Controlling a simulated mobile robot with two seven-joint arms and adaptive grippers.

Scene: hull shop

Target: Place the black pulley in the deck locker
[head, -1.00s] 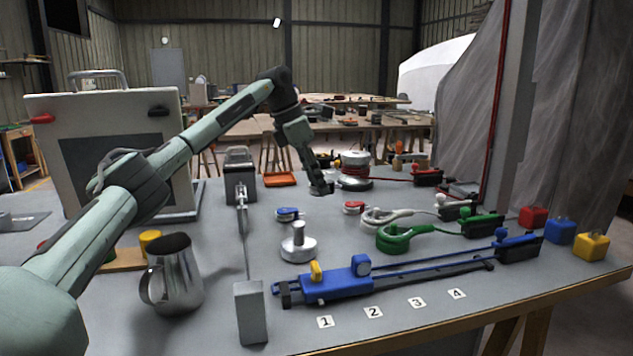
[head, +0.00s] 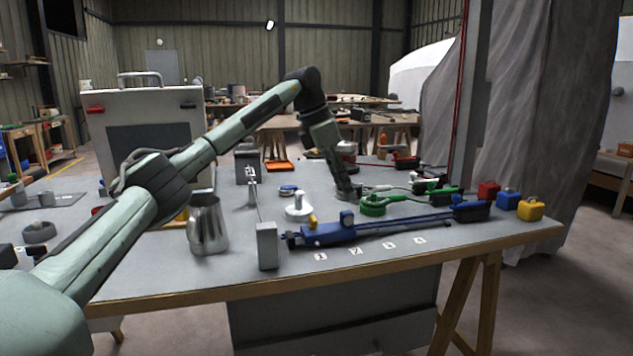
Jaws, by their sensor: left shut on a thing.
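A pale case with a top handle and a dark front panel (head: 150,105), perhaps the deck locker, stands upright at the back left, partly behind my left arm. Its front looks closed, with a red and a black latch. My right gripper is out of view.
A blue slide mechanism (head: 328,234), a metal jug (head: 207,226), a silver winch-like piece (head: 298,208) and a blue pulley (head: 288,190) stand on the table (head: 180,279). Red, blue and yellow blocks (head: 530,208) sit at the right end. The front strip is mostly clear.

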